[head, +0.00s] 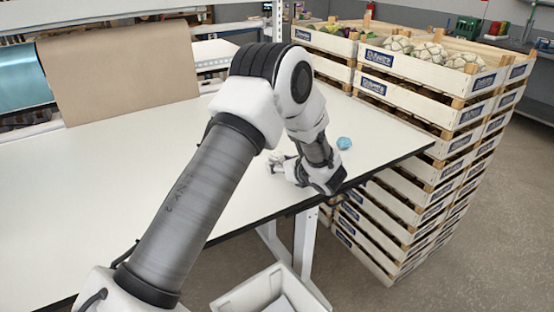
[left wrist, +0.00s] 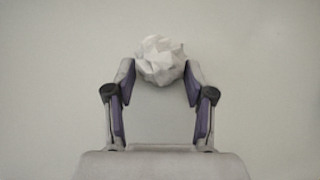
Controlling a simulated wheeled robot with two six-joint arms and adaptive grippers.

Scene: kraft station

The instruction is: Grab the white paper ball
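The white paper ball (left wrist: 160,58) is crumpled and sits between the fingertips of my left gripper (left wrist: 160,72) in the left wrist view. The fingers stand wide apart, one on each side of the ball. The ball nearly fills the gap; I cannot tell if the pads touch it. In the head view the ball (head: 275,159) shows at the tips of my left gripper (head: 279,168), low over the white table (head: 90,200) near its right part. My right gripper is not in view.
A blue crumpled ball (head: 344,143) lies on the table, right of my left gripper. Stacked wooden crates (head: 425,100) stand close beyond the table's right edge. A white bin (head: 262,290) is below the front edge. A brown paper roll (head: 120,75) is at the back left.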

